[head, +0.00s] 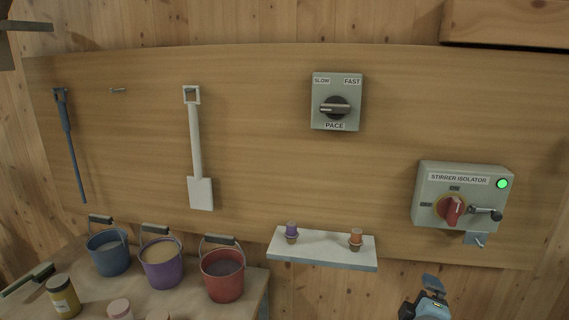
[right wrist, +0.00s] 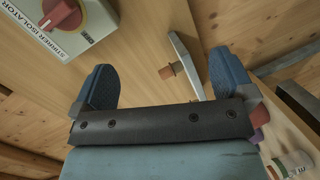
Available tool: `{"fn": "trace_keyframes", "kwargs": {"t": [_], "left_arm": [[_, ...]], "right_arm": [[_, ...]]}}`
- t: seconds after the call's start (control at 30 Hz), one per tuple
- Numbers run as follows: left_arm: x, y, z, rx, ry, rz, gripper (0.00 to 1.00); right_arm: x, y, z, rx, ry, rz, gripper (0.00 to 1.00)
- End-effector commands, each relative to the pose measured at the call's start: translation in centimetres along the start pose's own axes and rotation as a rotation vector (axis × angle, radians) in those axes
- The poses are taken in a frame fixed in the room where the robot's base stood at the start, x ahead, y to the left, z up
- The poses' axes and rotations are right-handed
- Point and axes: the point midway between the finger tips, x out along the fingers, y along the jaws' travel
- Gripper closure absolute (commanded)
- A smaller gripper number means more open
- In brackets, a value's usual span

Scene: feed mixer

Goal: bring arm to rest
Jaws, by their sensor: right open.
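My right gripper (head: 430,295) shows at the bottom edge of the head view, below the stirrer isolator and right of the small shelf. In the right wrist view its two blue fingers (right wrist: 162,82) stand wide apart with nothing between them. The stirrer isolator (head: 430,199) is a grey-green box with a red knob (head: 453,210), a lit green lamp (head: 502,183) and a small lever at its right side. It also shows at the top left of the right wrist view (right wrist: 88,22), apart from the fingers. My left gripper is not seen.
A pace switch (head: 337,101) is on the wooden board. A small shelf (head: 322,249) holds a purple and an orange plug. A white paddle (head: 200,193) and a blue-grey rod (head: 73,150) hang left. Three buckets and jars stand on a table (head: 254,295) at lower left.

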Motion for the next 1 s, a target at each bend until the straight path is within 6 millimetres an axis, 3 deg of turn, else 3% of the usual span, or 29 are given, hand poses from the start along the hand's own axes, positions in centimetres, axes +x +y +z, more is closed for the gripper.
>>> {"fn": "trace_keyframes", "kwargs": {"t": [0.03, 0.2, 0.3, 0.4, 0.5, 0.6, 1.0], "left_arm": [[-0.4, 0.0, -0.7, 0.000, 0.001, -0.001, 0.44], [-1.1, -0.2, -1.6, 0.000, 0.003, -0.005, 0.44], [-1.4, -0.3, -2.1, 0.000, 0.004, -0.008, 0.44], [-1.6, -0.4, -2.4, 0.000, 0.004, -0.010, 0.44], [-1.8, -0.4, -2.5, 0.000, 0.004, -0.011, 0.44], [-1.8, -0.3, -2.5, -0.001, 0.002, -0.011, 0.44], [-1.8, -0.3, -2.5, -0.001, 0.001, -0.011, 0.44]], "right_arm": [[-1.4, -4.1, 0.5, 0.072, 0.045, -0.091, 0.00], [-7.6, -15.4, 1.9, 0.405, 0.142, -0.362, 0.00], [-12.2, -20.6, 3.1, 0.615, 0.145, -0.503, 0.00], [-16.3, -24.0, 4.2, 0.799, 0.121, -0.607, 0.00], [-19.2, -26.1, 5.1, 0.932, 0.092, -0.670, 0.00], [-20.7, -27.1, 5.5, 1.005, 0.072, -0.700, 0.00], [-21.0, -27.2, 5.6, 1.020, 0.069, -0.705, 0.00]]}}
